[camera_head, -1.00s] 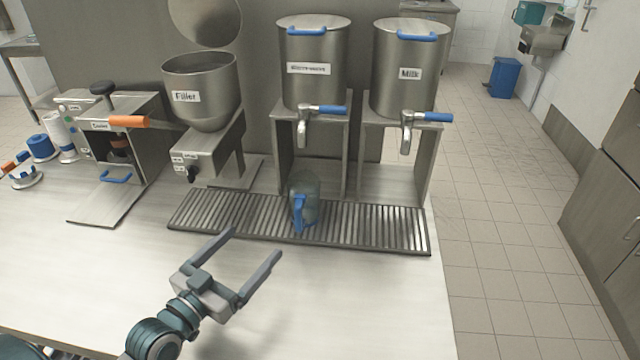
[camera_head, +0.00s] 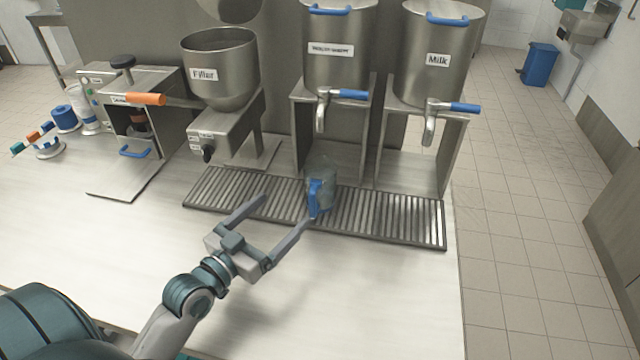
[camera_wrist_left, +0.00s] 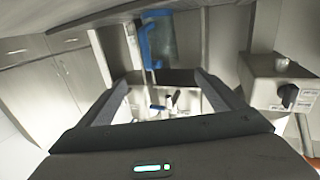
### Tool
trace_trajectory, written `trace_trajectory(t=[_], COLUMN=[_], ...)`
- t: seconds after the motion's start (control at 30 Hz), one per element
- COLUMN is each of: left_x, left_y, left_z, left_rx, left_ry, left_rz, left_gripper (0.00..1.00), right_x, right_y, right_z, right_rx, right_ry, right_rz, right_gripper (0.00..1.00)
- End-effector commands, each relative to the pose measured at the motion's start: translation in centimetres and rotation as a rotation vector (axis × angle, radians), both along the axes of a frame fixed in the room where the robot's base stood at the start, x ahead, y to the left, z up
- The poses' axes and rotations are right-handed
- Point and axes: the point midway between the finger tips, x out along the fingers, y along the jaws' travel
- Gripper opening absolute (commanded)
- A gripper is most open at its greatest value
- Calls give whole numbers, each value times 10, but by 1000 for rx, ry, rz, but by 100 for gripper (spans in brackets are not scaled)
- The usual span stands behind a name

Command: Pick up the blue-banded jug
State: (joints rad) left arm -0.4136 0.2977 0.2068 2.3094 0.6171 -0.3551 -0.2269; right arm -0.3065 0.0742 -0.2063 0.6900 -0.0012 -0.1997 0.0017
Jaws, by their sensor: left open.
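The jug (camera_head: 327,178) is see-through grey-blue with a blue handle on its near side. It stands upright on the slatted drip tray (camera_head: 400,219), below the middle dispenser's tap. My left gripper (camera_head: 285,210) is open and empty, just in front of the tray. Its right fingertip appears close to the jug's handle; I cannot tell if they touch. In the left wrist view the jug (camera_wrist_left: 178,42) is beyond the open fingers (camera_wrist_left: 162,80), near the top of the picture. My right gripper is out of view.
Behind the tray stand the filler hopper (camera_head: 222,75), the middle dispenser (camera_head: 338,70) and the milk dispenser (camera_head: 435,75), with blue tap levers. A machine with an orange handle (camera_head: 145,99) stands at the left. The near counter (camera_head: 350,300) is clear.

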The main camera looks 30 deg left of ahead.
Motion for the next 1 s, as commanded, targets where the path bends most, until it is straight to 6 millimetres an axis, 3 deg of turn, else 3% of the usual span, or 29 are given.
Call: trace_trajectory(t=[0.17,0.6,1.0], left_x=[29,93,98], left_y=[-4,-12,-13], left_z=[4,2,0], left_rx=[-1,-2,0], left_ry=[-2,0,1], left_rz=[0,0,0], left_gripper=[88,88,88], right_x=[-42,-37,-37], right_y=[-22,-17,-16], right_z=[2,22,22], right_rx=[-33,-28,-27], right_ry=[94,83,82], right_rz=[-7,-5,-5], right_gripper=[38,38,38])
